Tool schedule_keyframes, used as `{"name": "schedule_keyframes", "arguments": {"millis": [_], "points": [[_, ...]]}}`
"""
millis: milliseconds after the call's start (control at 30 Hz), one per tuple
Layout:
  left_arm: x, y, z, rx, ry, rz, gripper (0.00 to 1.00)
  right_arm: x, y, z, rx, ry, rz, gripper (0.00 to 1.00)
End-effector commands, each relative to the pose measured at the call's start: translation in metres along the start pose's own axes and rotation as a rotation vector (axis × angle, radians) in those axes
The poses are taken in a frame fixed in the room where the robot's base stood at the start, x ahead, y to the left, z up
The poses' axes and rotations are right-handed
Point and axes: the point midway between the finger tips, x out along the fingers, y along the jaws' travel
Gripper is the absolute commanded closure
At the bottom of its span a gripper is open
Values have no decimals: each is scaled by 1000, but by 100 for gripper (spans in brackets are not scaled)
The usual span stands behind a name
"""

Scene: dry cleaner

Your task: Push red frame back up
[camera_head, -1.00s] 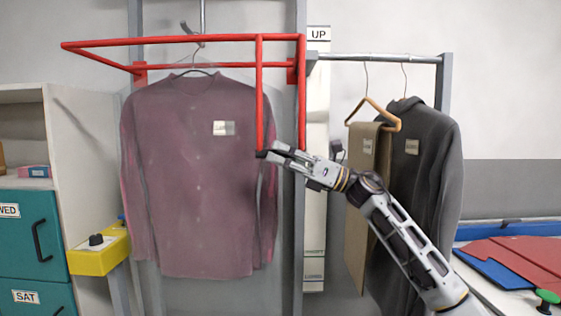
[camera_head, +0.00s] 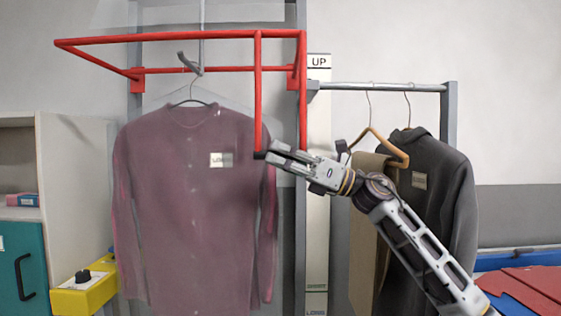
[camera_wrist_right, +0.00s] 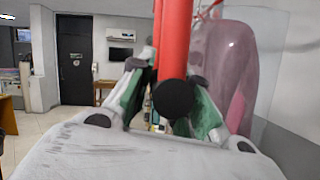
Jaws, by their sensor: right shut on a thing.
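The red frame (camera_head: 180,38) stands out level in front of the grey uprights at the top left of the head view. My right gripper (camera_head: 272,153) is at the lower end of the nearer hanging bar (camera_head: 258,95). In the right wrist view the fingers (camera_wrist_right: 168,100) are closed around this red bar (camera_wrist_right: 172,40), with its black end cap facing the camera. A mauve shirt (camera_head: 190,200) hangs on a hanger behind a clear panel, left of the gripper. My left gripper is not in view.
A strip marked UP (camera_head: 318,62) runs down the right upright. A rail (camera_head: 385,86) at right holds a dark jacket (camera_head: 425,200) and brown trousers (camera_head: 368,230) close to my right arm. A yellow box (camera_head: 84,298) with a black knob sits at lower left.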

Motion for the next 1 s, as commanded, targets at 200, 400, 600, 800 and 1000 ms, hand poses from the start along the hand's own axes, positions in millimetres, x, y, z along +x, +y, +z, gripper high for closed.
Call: {"name": "schedule_keyframes", "arguments": {"millis": [200, 400, 600, 800, 1000], "points": [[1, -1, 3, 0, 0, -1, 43, 1, 2, 3, -1, -2, -2, 100], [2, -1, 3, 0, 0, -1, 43, 0, 1, 3, 0, -2, -2, 100], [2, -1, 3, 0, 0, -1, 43, 0, 1, 3, 0, -2, -2, 63], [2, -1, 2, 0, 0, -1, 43, 1, 2, 2, 0, -1, -1, 59], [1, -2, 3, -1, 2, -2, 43, 0, 2, 2, 0, 0, -1, 59]]}}
